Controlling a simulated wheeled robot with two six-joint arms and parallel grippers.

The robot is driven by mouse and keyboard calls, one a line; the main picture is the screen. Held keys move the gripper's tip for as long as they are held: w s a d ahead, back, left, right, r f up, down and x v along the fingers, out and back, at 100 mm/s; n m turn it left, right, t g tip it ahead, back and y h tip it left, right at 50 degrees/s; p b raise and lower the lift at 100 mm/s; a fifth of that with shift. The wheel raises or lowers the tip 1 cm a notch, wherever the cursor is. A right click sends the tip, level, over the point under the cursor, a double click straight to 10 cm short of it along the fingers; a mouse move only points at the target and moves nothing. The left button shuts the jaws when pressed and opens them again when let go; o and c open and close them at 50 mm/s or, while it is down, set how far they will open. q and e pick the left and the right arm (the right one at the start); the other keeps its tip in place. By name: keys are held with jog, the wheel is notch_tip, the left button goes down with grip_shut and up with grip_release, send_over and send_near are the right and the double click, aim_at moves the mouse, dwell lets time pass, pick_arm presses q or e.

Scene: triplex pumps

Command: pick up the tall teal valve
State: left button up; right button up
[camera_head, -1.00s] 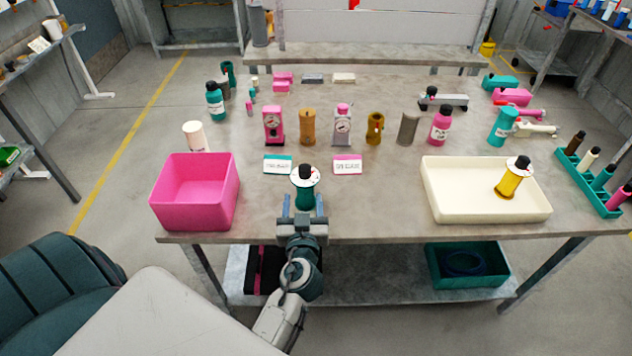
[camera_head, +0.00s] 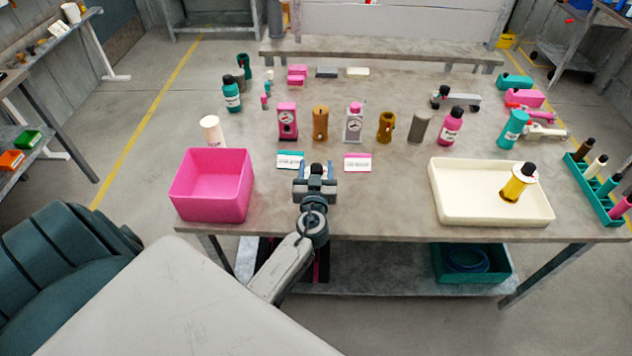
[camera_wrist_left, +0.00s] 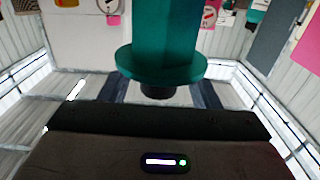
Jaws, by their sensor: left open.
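The tall teal valve (camera_wrist_left: 165,35) fills the upper middle of the left wrist view, with a wide round flange and a short dark end below it. In the head view only its black knob (camera_head: 316,168) and part of a white disc show; my left gripper hides the teal body. My left gripper (camera_head: 315,186) is at the valve near the table's front edge. It is open, and its dark fingers (camera_wrist_left: 160,93) show left and right of the valve's dark end. I cannot tell whether they touch it. My right gripper is not in view.
The tabletop between gripper and tray is clear.

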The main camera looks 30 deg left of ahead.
pick_arm(q)
jog(key=shift+c, duration=0.5)
grip_shut()
jog(key=shift+r, duration=0.1)
